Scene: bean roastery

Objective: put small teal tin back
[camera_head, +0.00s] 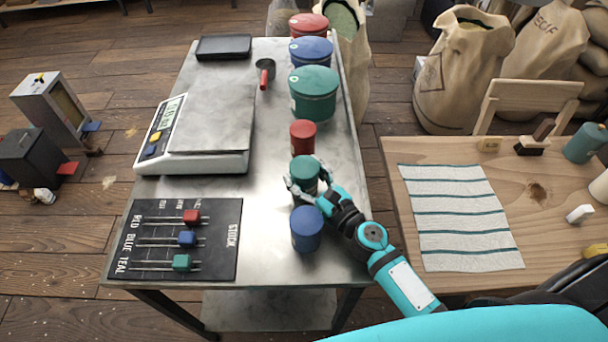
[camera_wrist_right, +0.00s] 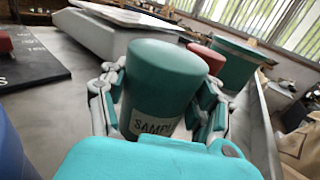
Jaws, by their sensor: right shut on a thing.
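The small teal tin (camera_head: 305,170) stands upright on the metal table between a small red tin (camera_head: 303,137) and a small blue tin (camera_head: 306,229). My right gripper (camera_head: 304,183) is shut around its sides. In the right wrist view the small teal tin (camera_wrist_right: 160,85) fills the space between the fingers, with a label that reads in part "SAMPL". Whether its base touches the table is hard to tell. My left gripper is not in view.
Large red (camera_head: 309,25), blue (camera_head: 311,52) and teal (camera_head: 314,94) tins stand along the table's right edge. A scale (camera_head: 205,128) and a black slider board (camera_head: 176,240) lie left. A wooden table (camera_head: 555,215) with a striped cloth (camera_head: 460,217) is right.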

